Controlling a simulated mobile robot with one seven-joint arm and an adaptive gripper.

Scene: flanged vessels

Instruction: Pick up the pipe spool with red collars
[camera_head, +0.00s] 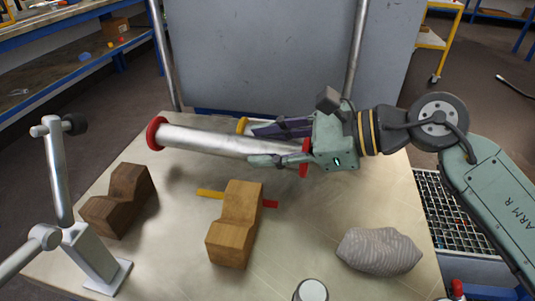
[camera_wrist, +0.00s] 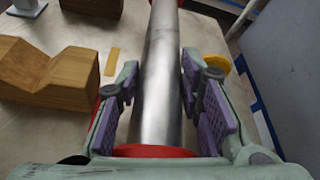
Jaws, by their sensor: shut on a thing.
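The pipe spool with red collars (camera_head: 215,141) is a long silver tube lying crosswise over the back of the table. One red collar is at its left end and the other is beside my gripper's palm. My gripper (camera_head: 268,145) is shut on the tube near its right end, with one purple-padded finger on each side. In the wrist view the tube (camera_wrist: 160,65) runs away between the fingers (camera_wrist: 158,85), and the near red collar (camera_wrist: 155,151) sits against the palm. The spool seems to be above the tabletop; its exact height is unclear.
Two notched wooden blocks (camera_head: 120,200) (camera_head: 236,225) stand empty on the table (camera_head: 180,255). A yellow collar (camera_head: 242,125) shows behind the spool, its body mostly hidden. A grey ribbed lump (camera_head: 380,250) lies front right. A metal stand (camera_head: 85,255) is at left; a grey panel (camera_head: 265,55) is behind.

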